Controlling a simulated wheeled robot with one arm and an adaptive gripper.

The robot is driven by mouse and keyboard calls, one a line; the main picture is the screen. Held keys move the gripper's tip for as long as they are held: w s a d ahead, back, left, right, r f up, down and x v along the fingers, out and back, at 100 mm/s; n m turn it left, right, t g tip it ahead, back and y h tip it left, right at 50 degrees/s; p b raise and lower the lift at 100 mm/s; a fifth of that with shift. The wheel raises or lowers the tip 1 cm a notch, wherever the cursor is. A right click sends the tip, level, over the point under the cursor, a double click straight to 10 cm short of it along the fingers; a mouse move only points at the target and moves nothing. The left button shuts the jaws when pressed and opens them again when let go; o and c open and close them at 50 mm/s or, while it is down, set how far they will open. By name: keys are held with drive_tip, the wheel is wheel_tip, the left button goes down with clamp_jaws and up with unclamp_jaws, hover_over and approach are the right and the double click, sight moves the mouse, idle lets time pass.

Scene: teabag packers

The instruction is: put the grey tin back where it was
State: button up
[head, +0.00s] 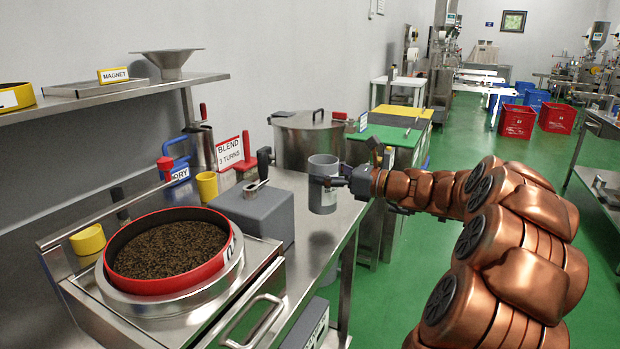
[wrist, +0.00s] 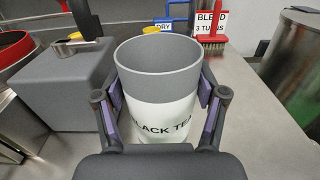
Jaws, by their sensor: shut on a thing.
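The grey tin (head: 323,172) is an open-topped cylinder with a white label, upright at the right part of the steel bench. In the wrist view the tin (wrist: 158,82) fills the middle, its label reads "BLACK TE..." and its inside looks empty. My gripper (head: 340,183) is shut on the tin from the right side, one finger on each side of it in the wrist view (wrist: 158,105). The tin's base is close to the bench top; I cannot tell whether it touches.
A grey block (head: 257,212) with a metal scoop stands left of the tin. A sieve with a red rim (head: 222,264) holds dark tea. A steel pot (head: 307,139) stands behind, and the "BLEND 3 TURNS" sign (head: 229,152) is at the back. Bare bench (head: 290,268) lies in front.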

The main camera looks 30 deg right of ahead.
drive_tip(key=w+d+f+b, duration=0.1)
drive_tip(key=w+f, duration=0.3)
drive_tip(key=w, duration=0.5)
drive_tip(key=shift+w+d+f, duration=0.2)
drive_tip(key=shift+w+d, duration=0.1)
drive_tip(key=shift+d, duration=0.6)
drive_tip(key=o, duration=1.2)
drive_tip(key=shift+f, duration=0.15)
drive_tip(key=shift+c, duration=0.2)
drive_tip(key=v, duration=1.2)
drive_tip(key=shift+p, duration=0.4)
